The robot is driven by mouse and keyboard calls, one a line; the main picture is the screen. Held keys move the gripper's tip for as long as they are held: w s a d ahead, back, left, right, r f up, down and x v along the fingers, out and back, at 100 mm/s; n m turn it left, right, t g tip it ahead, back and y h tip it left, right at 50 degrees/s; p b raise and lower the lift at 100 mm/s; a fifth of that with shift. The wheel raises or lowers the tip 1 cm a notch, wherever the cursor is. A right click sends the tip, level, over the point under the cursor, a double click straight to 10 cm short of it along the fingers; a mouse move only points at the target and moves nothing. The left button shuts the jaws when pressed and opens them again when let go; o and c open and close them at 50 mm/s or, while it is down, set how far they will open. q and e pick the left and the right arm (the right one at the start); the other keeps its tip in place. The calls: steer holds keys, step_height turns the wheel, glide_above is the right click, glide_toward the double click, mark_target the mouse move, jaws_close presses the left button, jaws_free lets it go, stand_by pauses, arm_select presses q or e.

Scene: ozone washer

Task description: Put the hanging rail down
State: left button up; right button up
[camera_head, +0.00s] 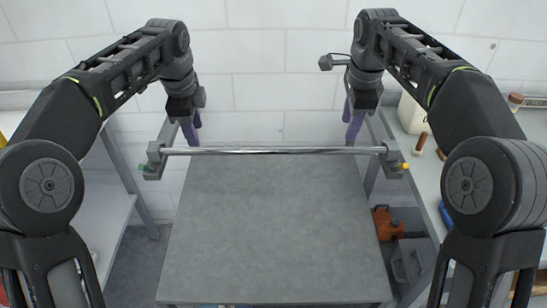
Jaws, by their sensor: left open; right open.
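The hanging rail (270,151) is a thin, shiny metal bar. It lies level across the view, with its ends at a grey bracket on the left (154,160) and a grey bracket on the right (391,160). My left gripper (192,128) points down with purple fingers, just behind the rail near its left end. My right gripper (353,128) points down in the same way near the right end. Both are open, and neither is closed around the rail. I cannot tell whether any finger touches it.
A grey table (275,230) with a clear top stands below the rail. A white shelf (100,220) is at left. A bench (425,165) at right carries a white container (411,114) and small tools.

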steer(key=shift+s+r, duration=0.25)
steer(key=shift+r, duration=0.95)
